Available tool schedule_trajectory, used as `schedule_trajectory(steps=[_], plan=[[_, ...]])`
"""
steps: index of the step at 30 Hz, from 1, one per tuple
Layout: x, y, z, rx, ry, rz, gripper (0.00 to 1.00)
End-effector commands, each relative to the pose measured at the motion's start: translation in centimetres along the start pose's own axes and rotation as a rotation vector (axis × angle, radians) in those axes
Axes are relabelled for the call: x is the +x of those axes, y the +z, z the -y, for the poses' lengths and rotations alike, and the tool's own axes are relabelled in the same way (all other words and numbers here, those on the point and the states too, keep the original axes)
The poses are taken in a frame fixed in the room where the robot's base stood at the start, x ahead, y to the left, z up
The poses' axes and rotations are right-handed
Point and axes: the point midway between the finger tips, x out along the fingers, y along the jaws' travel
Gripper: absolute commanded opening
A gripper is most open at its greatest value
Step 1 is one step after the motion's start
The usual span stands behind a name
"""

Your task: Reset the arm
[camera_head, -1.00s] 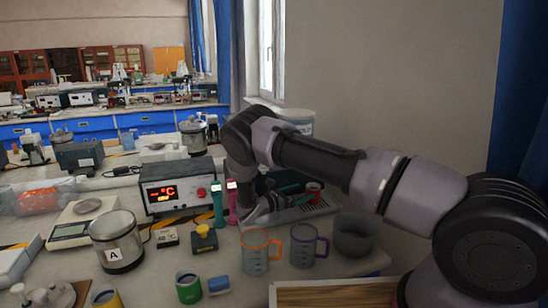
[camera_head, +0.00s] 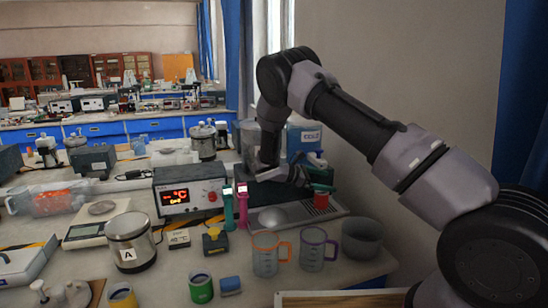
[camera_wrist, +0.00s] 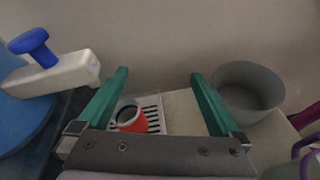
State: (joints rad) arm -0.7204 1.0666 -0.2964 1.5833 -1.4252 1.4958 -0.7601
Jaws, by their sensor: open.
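My gripper (camera_head: 318,175) is raised above the back of the bench, over the slotted metal tray (camera_head: 335,210). Its two teal fingers stand wide apart in the wrist view (camera_wrist: 159,76), with nothing held between them. A red cup (camera_head: 321,200) stands on the tray below the gripper. In the wrist view the red cup (camera_wrist: 131,119) shows beyond the gripper, between the lines of the fingers and apart from them. My forearm slopes up from the right and the wrist hangs down at its far end.
A blue container marked COLD (camera_head: 304,138) stands close behind my wrist. A grey bowl (camera_head: 362,238), a purple-handled mug (camera_head: 313,249) and an orange-handled mug (camera_head: 265,254) stand in front. A display box (camera_head: 188,191) is to the left. The air above the bench is mostly free.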

Motion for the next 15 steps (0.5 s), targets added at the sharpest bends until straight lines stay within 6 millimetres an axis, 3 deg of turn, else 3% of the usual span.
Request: schedule_trajectory(steps=[3, 15], plan=[[0.4, 5.0, 0.7, 0.147, -0.13, -0.107, 1.0], [-0.9, 19.8, 6.8, 0.694, -0.554, -0.468, 1.0]])
